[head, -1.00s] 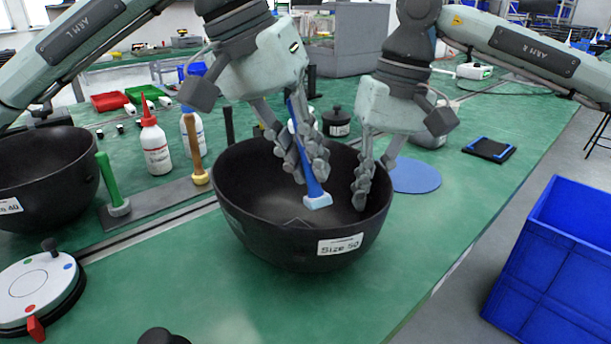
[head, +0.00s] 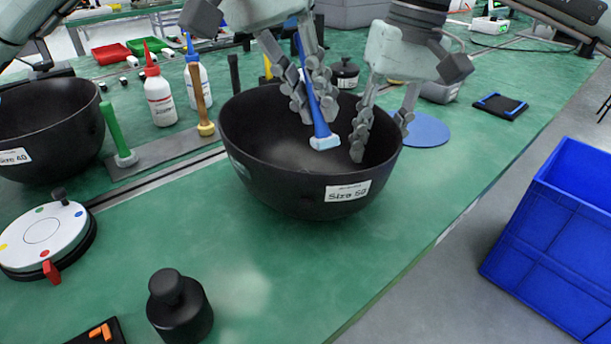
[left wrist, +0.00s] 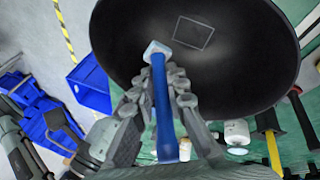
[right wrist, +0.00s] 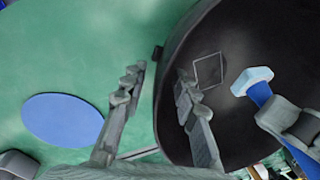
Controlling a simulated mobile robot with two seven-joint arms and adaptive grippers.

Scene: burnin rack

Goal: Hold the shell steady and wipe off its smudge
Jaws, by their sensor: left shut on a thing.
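The shell is a large black bowl labelled "Size 50" (head: 300,190), upright on the green bench. My left gripper (head: 312,98) is shut on the blue handle of a wiping tool (head: 323,115). The tool's pale blue pad (left wrist: 157,48) is inside the shell; I cannot tell whether it touches the wall. A thin rectangular outline (left wrist: 193,32) marks the inner wall, also visible in the right wrist view (right wrist: 207,70); no clear smudge shows in it. My right gripper (right wrist: 158,98) is open astride the shell's right rim, one finger inside and one outside, with a gap on the outside.
A second black bowl (head: 45,125) stands at left, near a green-handled tool (head: 116,133), a wooden-handled tool (head: 200,95) and bottles (head: 160,97). A dial (head: 45,240) and black weight (head: 180,308) are in front. A blue disc (head: 428,130) lies right; a blue crate (head: 560,235) stands beyond the bench edge.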

